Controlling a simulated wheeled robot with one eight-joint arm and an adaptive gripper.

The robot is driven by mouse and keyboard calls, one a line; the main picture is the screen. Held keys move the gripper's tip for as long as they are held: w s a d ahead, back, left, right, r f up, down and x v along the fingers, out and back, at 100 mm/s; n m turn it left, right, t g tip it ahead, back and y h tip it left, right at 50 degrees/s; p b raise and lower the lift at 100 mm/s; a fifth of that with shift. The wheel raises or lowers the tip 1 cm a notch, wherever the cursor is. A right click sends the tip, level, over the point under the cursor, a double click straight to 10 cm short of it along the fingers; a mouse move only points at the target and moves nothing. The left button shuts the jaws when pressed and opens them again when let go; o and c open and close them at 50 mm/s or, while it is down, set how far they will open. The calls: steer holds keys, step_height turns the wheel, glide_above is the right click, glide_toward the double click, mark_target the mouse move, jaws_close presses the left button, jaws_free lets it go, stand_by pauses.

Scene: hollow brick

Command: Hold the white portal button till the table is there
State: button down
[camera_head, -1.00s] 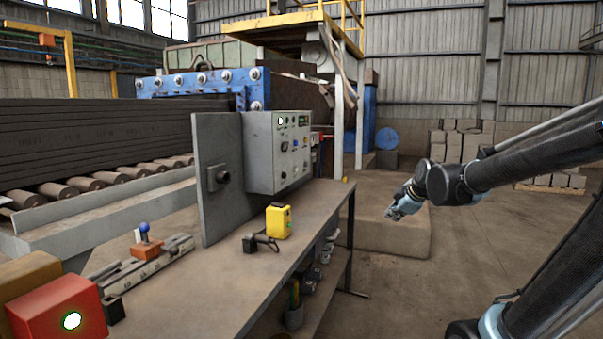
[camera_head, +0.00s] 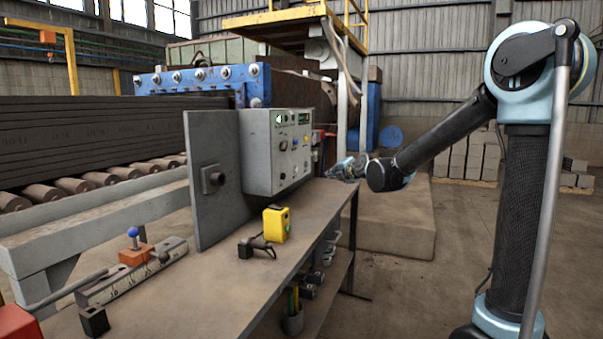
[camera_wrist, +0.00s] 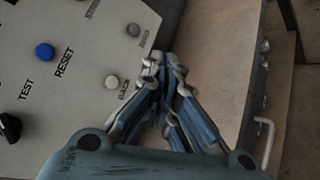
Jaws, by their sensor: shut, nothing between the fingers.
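A pale white button (camera_wrist: 112,82) sits on the sloped face of the grey control box (camera_head: 258,155), near its edge in the wrist view. Its small label is too blurred to read. My gripper (camera_head: 342,170) is just right of the box in the head view, above the far end of the workbench. In the wrist view my gripper (camera_wrist: 165,66) is shut and empty, with its fingertips to the right of the white button and apart from it in the picture. I cannot tell how far the tips are from the panel. No table can be clearly identified as the task's.
A blue button (camera_wrist: 44,52), a grey button (camera_wrist: 133,30) and a black knob (camera_wrist: 10,127) share the panel. The workbench (camera_head: 215,285) bears a yellow device (camera_head: 276,224). A lever with a blue knob (camera_head: 132,232) stands at left. Open floor lies at right.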

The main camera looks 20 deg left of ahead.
mark_target(296, 170)
steer(key=shift+w+a+r+n, duration=0.1)
steer(key=shift+w+a+n, duration=0.15)
steer(key=shift+a, duration=0.35)
steer(key=shift+w+a+r+n, duration=0.1)
steer(key=shift+w+a+n, duration=0.15)
steer(key=shift+a, duration=0.35)
steer(key=a, duration=0.8)
steer(key=shift+w+a, duration=0.2)
steer(key=shift+w, duration=0.15)
steer(key=shift+a, duration=0.15)
stand_by(0.7)
steer(key=shift+s+a, duration=0.1)
steer(key=shift+a, duration=0.25)
